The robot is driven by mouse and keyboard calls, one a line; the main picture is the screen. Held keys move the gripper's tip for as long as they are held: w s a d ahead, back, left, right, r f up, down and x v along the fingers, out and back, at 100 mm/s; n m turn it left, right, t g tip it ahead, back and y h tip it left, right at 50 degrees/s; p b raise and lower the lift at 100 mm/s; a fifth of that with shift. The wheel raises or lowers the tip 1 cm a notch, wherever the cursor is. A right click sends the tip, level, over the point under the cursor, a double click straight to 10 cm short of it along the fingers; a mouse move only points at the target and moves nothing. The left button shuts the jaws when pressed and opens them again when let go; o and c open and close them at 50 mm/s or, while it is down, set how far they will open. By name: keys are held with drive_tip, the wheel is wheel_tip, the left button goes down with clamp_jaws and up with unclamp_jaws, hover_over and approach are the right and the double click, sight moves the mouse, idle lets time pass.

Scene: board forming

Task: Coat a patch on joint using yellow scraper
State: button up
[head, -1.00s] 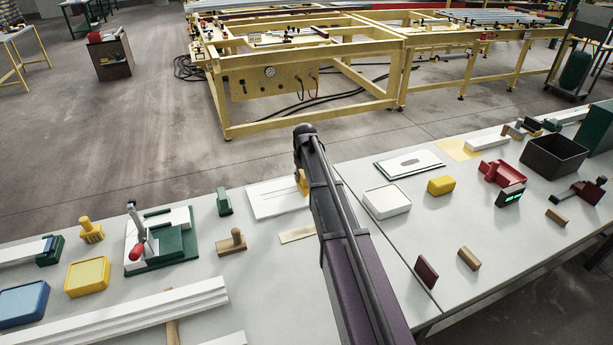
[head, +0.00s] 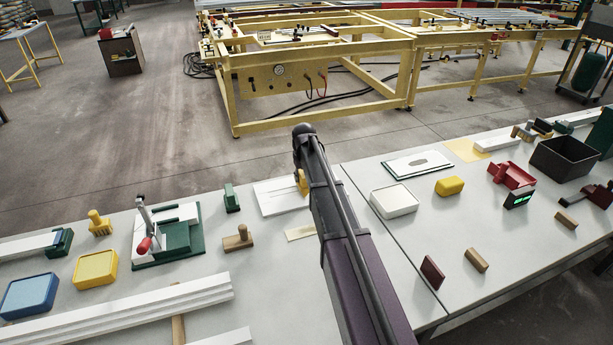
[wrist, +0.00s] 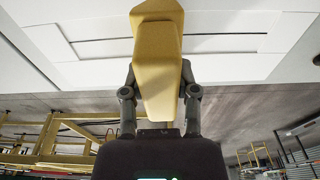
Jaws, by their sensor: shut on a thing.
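My gripper (wrist: 159,78) is shut on the yellow scraper (wrist: 158,50), one finger on each side of it. In the head view, a small part of the scraper (head: 302,181) shows beside my arm's end. A white board (head: 272,207) with a thin dark joint line lies on the table under the scraper. The board also fills the upper wrist view (wrist: 235,65), where the joint line runs across behind the scraper. My arm hides the board's right end in the head view. I cannot tell whether the scraper touches the board.
A beige strip (head: 300,232) lies just in front of the board. A wooden-handled block (head: 238,240), a green block (head: 231,198) and a green clamp fixture (head: 170,255) stand to the left. A white tub (head: 395,201) and a yellow block (head: 449,187) sit to the right.

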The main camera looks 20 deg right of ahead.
drive_tip(key=shift+a, duration=0.45)
drive_tip(key=shift+s+a, duration=0.1)
drive_tip(key=shift+a, duration=0.1)
drive_tip(key=shift+a, duration=1.6)
drive_tip(key=shift+a, duration=0.1)
drive_tip(key=shift+s+a, duration=0.2)
drive_tip(key=shift+a, duration=1.55)
drive_tip(key=shift+a, duration=0.1)
drive_tip(key=shift+a, duration=1.75)
drive_tip(key=shift+s+d, duration=0.1)
drive_tip(key=shift+d, duration=0.05)
